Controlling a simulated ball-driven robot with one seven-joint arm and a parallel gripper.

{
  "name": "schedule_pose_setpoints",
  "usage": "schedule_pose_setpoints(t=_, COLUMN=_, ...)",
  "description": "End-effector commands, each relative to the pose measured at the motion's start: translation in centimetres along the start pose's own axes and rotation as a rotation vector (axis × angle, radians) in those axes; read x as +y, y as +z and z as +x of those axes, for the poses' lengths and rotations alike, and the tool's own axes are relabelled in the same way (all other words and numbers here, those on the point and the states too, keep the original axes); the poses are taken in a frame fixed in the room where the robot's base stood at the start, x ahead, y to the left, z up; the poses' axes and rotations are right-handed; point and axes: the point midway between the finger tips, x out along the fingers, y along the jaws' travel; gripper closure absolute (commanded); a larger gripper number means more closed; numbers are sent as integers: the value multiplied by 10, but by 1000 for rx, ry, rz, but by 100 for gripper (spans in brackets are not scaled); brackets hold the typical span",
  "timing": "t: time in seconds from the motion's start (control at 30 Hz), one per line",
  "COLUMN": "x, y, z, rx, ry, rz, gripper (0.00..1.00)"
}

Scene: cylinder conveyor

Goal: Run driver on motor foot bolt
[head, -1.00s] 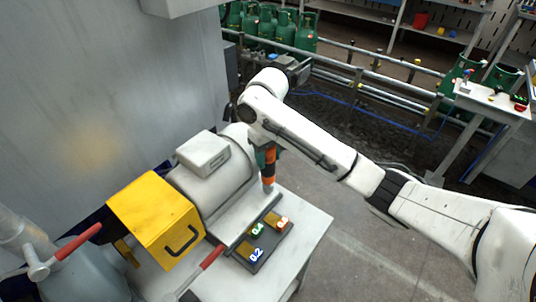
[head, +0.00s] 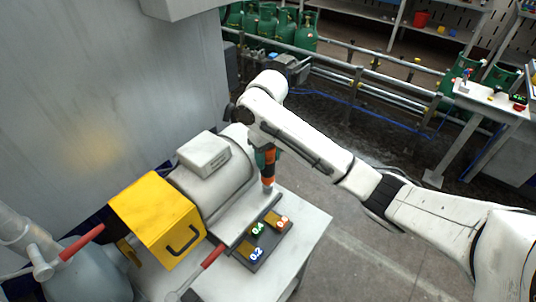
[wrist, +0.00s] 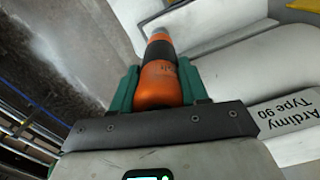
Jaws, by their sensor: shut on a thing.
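My gripper (wrist: 159,86) is shut on an orange and black driver, its green fingers on both sides of the orange body. The driver (wrist: 160,70) also shows in the head view (head: 268,168), upright and pointing down beside the motor. The grey-white motor (head: 222,178) stands on a white base, and its side shows in the wrist view with the label "Ardimy Type 90" (wrist: 285,115). The driver's lower end is at the motor's foot on the right side. The foot bolt itself is hidden, and I cannot tell whether the tip touches it.
A dark tray (head: 262,241) marked 0.2, 0.4 and another number lies on the white base in front of the motor. A yellow guard box (head: 158,222) with a handle and red-handled levers (head: 80,243) stand at the left. A railing (head: 350,85) runs behind.

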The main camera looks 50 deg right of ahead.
Motion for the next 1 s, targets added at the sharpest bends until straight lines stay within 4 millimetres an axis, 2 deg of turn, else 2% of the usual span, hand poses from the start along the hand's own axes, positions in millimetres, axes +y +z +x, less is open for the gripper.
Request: schedule_pose_setpoints(t=1.0, x=1, y=0, z=6, rx=2, ry=1, rz=2, gripper=100)
